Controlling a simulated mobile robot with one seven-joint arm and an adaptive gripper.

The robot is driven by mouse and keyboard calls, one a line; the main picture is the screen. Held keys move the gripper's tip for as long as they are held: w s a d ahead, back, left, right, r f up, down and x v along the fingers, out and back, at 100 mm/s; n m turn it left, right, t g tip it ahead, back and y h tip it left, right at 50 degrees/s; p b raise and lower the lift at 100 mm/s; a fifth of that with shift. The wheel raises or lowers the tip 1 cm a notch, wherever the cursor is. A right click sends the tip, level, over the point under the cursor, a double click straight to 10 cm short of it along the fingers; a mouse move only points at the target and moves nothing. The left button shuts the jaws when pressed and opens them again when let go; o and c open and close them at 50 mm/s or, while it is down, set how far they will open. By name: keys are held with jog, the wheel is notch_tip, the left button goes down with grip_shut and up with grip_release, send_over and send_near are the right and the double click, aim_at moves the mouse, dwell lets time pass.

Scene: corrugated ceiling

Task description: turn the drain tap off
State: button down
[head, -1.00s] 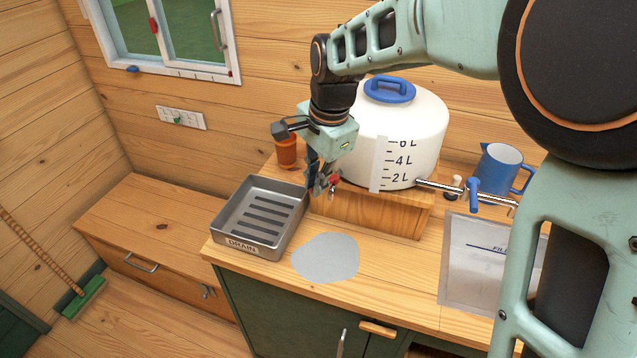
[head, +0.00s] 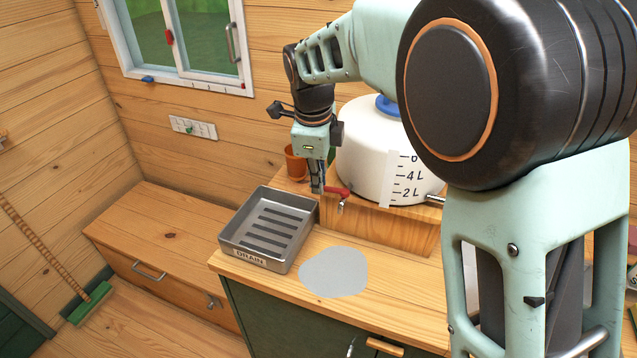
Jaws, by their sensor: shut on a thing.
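The drain tap has a red handle (head: 339,191) and a small metal spout (head: 341,205). It sits low on the left side of the white water tank (head: 362,150), above the wooden stand. My gripper (head: 317,188) points down at the left end of the red handle and is shut on it. The fingers hide that end of the handle. The handle lies roughly sideways, reaching left from the tap. No stream shows below the spout. The grey metal drain tray (head: 228,236) stands to the left of the tap.
A grey flat patch (head: 334,272) lies on the counter in front of the stand. An orange cup (head: 294,163) stands behind my gripper. A lower wooden bench (head: 165,231) is at the left. My arm hides the counter's right side.

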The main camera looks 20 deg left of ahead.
jog(key=shift+w+m, duration=0.45)
jog(key=shift+m, duration=0.35)
jog(key=c, duration=2)
grip_release()
jog(key=shift+r, duration=0.1)
jog(key=r, duration=0.4)
jog(key=s+r, duration=0.1)
jog(key=r, duration=0.2)
jog(key=s+r, duration=0.1)
jog(key=r, duration=0.3)
jog(key=shift+s+a+r, duration=0.1)
jog(key=shift+s+r, duration=0.1)
jog(key=shift+r, duration=0.15)
